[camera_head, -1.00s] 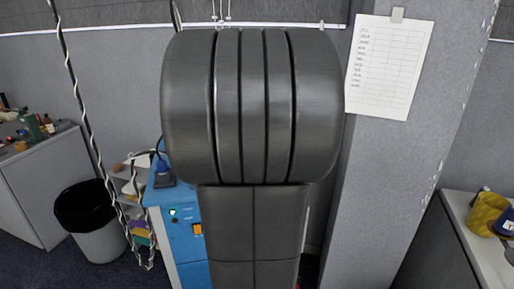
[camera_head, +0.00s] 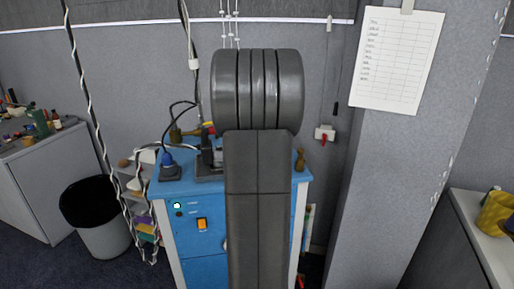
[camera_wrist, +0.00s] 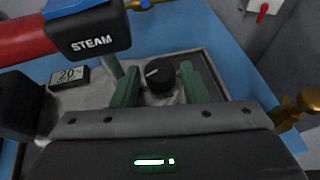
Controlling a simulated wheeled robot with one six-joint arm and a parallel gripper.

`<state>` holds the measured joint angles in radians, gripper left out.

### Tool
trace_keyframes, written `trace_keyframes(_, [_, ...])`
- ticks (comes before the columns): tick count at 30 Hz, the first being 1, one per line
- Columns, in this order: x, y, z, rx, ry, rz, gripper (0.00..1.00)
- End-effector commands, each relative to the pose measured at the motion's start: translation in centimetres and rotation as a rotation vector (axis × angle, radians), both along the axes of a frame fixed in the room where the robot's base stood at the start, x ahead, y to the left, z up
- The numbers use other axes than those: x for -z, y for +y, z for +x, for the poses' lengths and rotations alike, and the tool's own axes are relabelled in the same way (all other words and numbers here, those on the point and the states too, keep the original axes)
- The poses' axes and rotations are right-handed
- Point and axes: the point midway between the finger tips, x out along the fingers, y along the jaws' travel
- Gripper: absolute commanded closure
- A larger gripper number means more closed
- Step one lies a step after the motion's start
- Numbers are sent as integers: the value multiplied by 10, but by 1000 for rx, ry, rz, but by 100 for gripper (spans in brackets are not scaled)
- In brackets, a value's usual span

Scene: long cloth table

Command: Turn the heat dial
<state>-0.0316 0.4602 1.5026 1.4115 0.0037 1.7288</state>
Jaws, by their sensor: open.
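In the wrist view a round black dial (camera_wrist: 160,75) with a pale pointer mark stands on a grey panel. My gripper (camera_wrist: 159,70) shows two green fingers, open, one on each side of the dial. Gaps seem to show between the fingers and the dial; I cannot tell how deep the fingers reach. A small display (camera_wrist: 68,77) reading about 20 sits left of the dial. In the head view my arm hides the dial and my gripper above the blue cabinet (camera_head: 190,240).
A brass fitting (camera_wrist: 300,105) is at the right. In the head view a blue-based device (camera_head: 168,168) stands on the cabinet's left, and a grey pillar (camera_head: 380,180) rises to the right.

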Motion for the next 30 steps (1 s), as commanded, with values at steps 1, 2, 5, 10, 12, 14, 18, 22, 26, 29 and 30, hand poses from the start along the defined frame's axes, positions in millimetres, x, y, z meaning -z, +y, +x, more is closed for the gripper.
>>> trace_keyframes(1, [0, 0, 1, 0, 0, 0, 60])
trace_keyframes(2, [0, 0, 1, 0, 0, 0, 60])
trace_keyframes(5, [0, 0, 1, 0, 0, 0, 60])
trace_keyframes(10, [0, 0, 1, 0, 0, 0, 75])
trace_keyframes(12, [0, 0, 1, 0, 0, 0, 89])
trace_keyframes(14, [0, 0, 1, 0, 0, 0, 92])
trace_keyframes(18, [1, 0, 1, -6, 0, -1, 92])
trace_keyframes(22, [1, -1, 1, -30, 0, 1, 92])
trace_keyframes(26, [1, -3, 1, -83, -1, 0, 92])
trace_keyframes(29, [2, -5, 1, -144, -2, 0, 92])
trace_keyframes(30, [2, -6, 1, -174, -1, 0, 92])
